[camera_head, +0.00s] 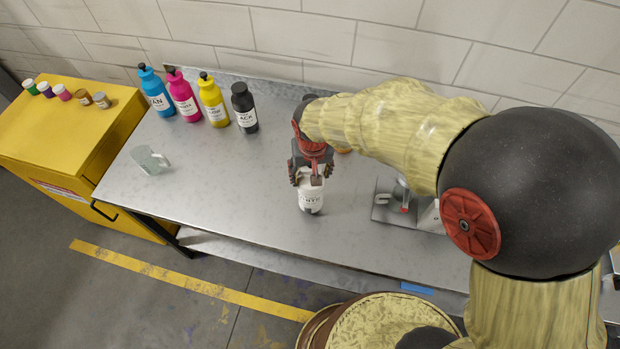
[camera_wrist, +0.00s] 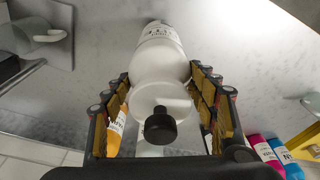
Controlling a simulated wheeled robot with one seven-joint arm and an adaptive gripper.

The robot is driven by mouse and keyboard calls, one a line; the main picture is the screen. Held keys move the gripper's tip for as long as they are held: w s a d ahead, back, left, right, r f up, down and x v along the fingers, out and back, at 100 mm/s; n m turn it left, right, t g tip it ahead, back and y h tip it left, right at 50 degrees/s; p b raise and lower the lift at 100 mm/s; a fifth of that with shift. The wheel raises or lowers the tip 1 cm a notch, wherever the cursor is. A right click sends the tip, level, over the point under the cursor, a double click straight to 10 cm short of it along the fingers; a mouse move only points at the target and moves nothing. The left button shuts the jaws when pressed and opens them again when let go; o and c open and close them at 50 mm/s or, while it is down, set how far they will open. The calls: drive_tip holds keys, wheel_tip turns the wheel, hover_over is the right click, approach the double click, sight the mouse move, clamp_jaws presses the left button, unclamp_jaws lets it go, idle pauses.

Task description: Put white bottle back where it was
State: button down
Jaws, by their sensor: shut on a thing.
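The white bottle (camera_head: 311,196) is at the middle of the metal table, near its front edge, and looks upright. My gripper (camera_head: 311,172) is around its upper part, shut on it from above and behind. In the wrist view the white bottle (camera_wrist: 160,62) lies between the two fingers of my gripper (camera_wrist: 160,98), its black cap (camera_wrist: 160,126) toward the camera. I cannot tell whether its base touches the table.
Blue (camera_head: 156,92), magenta (camera_head: 183,97), yellow (camera_head: 213,102) and black (camera_head: 244,108) bottles stand along the back of the metal table (camera_head: 235,170). A clear cup (camera_head: 150,160) is at the left. A metal fixture (camera_head: 398,205) stands right of the white bottle. An orange-labelled bottle (camera_wrist: 117,128) shows behind my left finger.

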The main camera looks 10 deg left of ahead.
drive_tip(key=shift+w+a+f, duration=0.1)
drive_tip(key=shift+a+f, duration=0.05)
drive_tip(key=shift+f, duration=1.65)
drive_tip(key=c, duration=0.6)
unclamp_jaws()
drive_tip(key=shift+c, duration=0.2)
drive_tip(key=r, duration=0.4)
drive_tip(key=s+r, duration=0.1)
drive_tip(key=r, duration=0.7)
drive_tip(key=shift+s+d, duration=0.35)
drive_tip(key=shift+s, duration=0.05)
